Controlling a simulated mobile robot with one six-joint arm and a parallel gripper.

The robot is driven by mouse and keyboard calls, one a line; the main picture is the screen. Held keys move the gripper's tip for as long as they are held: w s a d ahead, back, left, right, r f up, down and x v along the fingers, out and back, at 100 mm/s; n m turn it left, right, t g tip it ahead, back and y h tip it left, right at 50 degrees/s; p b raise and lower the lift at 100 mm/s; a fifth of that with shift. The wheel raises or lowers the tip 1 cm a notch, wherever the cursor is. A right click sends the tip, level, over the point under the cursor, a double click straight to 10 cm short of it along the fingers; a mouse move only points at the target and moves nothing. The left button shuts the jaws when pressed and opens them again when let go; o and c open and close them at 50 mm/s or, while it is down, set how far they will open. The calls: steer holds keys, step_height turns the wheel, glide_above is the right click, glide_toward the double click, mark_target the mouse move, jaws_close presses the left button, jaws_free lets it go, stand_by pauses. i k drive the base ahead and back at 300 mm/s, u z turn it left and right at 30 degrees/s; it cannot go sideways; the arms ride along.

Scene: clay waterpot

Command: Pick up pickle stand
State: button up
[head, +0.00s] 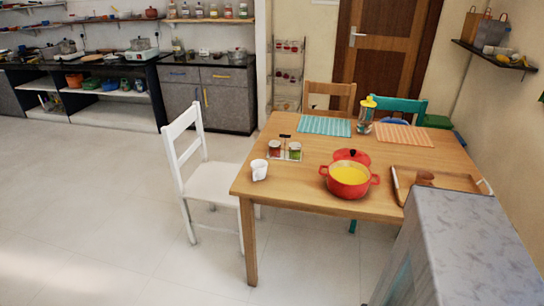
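A small stand with two jars, which looks like the pickle stand (285,151), is on the wooden table (310,197) towards its left side. One jar looks reddish and the other green, both with light lids. A white cup (259,169) stands just to the front left of it, with a small gap. A dark flat item (285,136) lies behind it. My gripper is not in the head view, so its state is hidden.
A red pot of yellow food (348,175) and a wooden tray (455,180) are on the table's right part. A white chair (203,178) stands at the table's left. A grey marbled block (474,250) fills the bottom right. The floor at left is clear.

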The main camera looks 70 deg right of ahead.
mark_target(295, 154)
steer(key=i, duration=1.15)
steer(key=z, duration=2.2)
steer(key=i, duration=0.35)
steer(key=u, duration=0.5)
